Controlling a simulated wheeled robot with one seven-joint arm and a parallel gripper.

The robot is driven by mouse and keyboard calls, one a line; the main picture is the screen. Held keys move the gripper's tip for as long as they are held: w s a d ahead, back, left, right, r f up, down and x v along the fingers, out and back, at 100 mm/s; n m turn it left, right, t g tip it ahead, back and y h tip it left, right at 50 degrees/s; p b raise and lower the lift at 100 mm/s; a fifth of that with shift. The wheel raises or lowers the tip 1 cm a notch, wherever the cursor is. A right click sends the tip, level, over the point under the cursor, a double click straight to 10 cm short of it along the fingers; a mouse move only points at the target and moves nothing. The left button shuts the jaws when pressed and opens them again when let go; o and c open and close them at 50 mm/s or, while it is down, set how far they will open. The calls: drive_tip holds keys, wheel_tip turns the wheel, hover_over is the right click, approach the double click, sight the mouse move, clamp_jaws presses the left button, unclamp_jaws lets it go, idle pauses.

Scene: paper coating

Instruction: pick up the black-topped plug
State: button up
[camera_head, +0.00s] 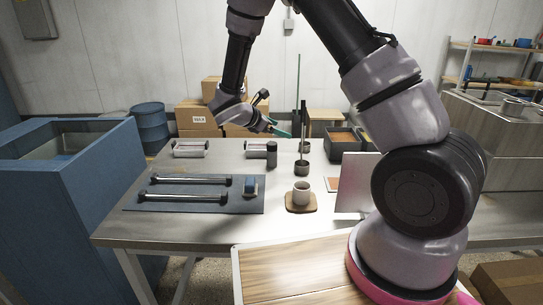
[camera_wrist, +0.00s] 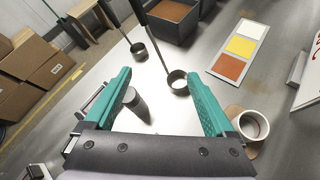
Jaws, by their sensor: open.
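The black-topped plug (camera_head: 271,155) stands upright near the back middle of the metal table in the head view. In the wrist view the plug (camera_wrist: 136,105) shows as a grey cylinder with a dark top, between my fingers and closer to the left one. My gripper (camera_wrist: 157,77) has its two green fingers spread apart with nothing held. In the head view my gripper (camera_head: 282,132) is small and partly hidden, above the table's far side near the plug. I cannot tell the exact height gap.
Two dippers (camera_head: 302,167) with tall handles stand right of the plug. A white cup (camera_head: 302,192) sits on a wooden coaster. Two metal rods (camera_head: 185,197) lie on a dark mat (camera_head: 210,207). A brown-filled bin (camera_wrist: 172,15) and a colour card (camera_wrist: 240,50) are beyond.

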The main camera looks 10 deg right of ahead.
sight(269, 149)
drive_tip(key=w+a+f+n+t, duration=0.3)
drive_tip(key=a+f+n, duration=0.3)
drive_tip(key=f, duration=0.3)
drive_tip(key=shift+y, duration=0.5)
drive_tip(key=x, duration=1)
drive_tip(key=shift+w+a+r, duration=0.1)
drive_tip(key=shift+w+a, duration=0.15)
drive_tip(key=shift+w, duration=0.05)
clamp_jaws()
